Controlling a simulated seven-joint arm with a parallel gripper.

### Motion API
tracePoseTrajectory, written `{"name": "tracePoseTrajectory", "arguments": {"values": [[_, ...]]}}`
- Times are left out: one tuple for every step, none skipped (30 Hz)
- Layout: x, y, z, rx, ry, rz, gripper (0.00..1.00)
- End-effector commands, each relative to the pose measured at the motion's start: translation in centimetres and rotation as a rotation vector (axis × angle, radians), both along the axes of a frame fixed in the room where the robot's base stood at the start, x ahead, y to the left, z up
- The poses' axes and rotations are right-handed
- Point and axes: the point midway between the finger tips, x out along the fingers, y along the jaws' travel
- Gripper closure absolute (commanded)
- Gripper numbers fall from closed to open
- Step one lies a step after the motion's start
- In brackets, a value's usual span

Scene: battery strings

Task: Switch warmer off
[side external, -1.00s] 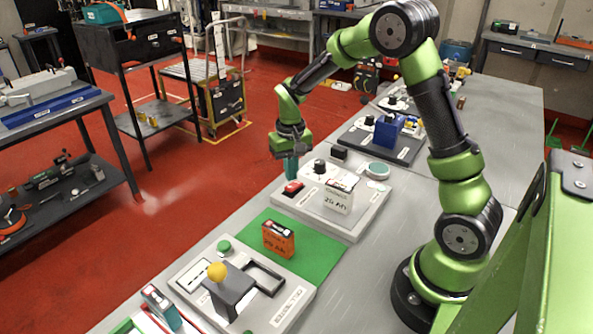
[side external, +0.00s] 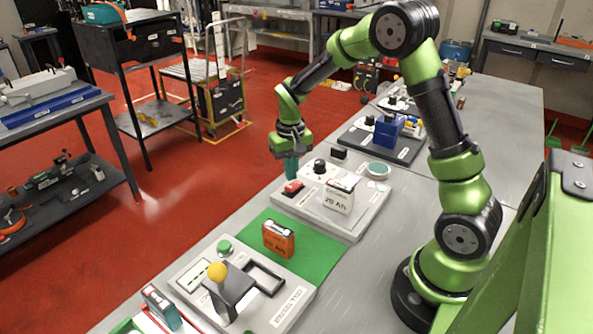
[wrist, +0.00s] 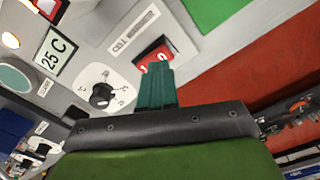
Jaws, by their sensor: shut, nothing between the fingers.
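The warmer (side external: 345,221) is a light grey panel on the bench. Its red rocker switch (side external: 293,187) sits near the left edge. In the wrist view the red switch (wrist: 153,53) shows white 1 and 0 marks. My gripper (side external: 291,176) has teal fingers, shut and empty, pointing down at the switch. In the wrist view my fingertips (wrist: 159,70) overlap the switch's lower edge and hide part of it. I cannot tell whether they touch it. A black dial (wrist: 102,95) on a white plate is beside the switch, with a "25 C" label (wrist: 54,50).
A white 20 Ah battery (side external: 339,197) stands on the warmer panel, near a round teal pad (side external: 377,169). An orange battery (side external: 278,239) stands on a green mat (side external: 318,257). A cell tester (side external: 290,303) with a yellow-knobbed lever is nearer. A blue block (side external: 387,133) stands beyond.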

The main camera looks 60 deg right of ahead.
Motion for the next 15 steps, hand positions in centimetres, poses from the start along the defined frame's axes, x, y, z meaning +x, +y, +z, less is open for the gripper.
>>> {"name": "tracePoseTrajectory", "arguments": {"values": [[0.0, 0.0, 0.0, 0.0, 0.0, 0.0, 1.0], [0.0, 0.0, 0.0, 0.0, 0.0, 0.0, 1.0], [0.0, 0.0, 0.0, 0.0, 0.0, 0.0, 1.0], [0.0, 0.0, 0.0, 0.0, 0.0, 0.0, 1.0], [0.0, 0.0, 0.0, 0.0, 0.0, 0.0, 1.0], [0.0, 0.0, -0.01, 0.0, 0.0, 0.0, 1.0], [0.0, 0.0, -0.02, 0.0, 0.0, 0.0, 1.0], [0.0, 0.0, -0.04, 0.0, 0.0, 0.0, 1.0], [0.0, 0.0, -0.08, 0.0, 0.0, 0.0, 1.0], [0.0, 0.0, -0.12, 0.0, 0.0, 0.0, 1.0], [0.0, 0.0, -0.17, 0.0, 0.0, 0.0, 1.0], [0.0, 0.0, -0.23, 0.0, 0.0, 0.0, 1.0], [0.0, 0.0, -0.28, 0.0, 0.0, 0.0, 1.0], [0.0, 0.0, -0.33, 0.0, 0.0, 0.0, 1.0], [-0.01, 0.01, -0.39, 0.001, 0.001, 0.0, 1.0]]}}
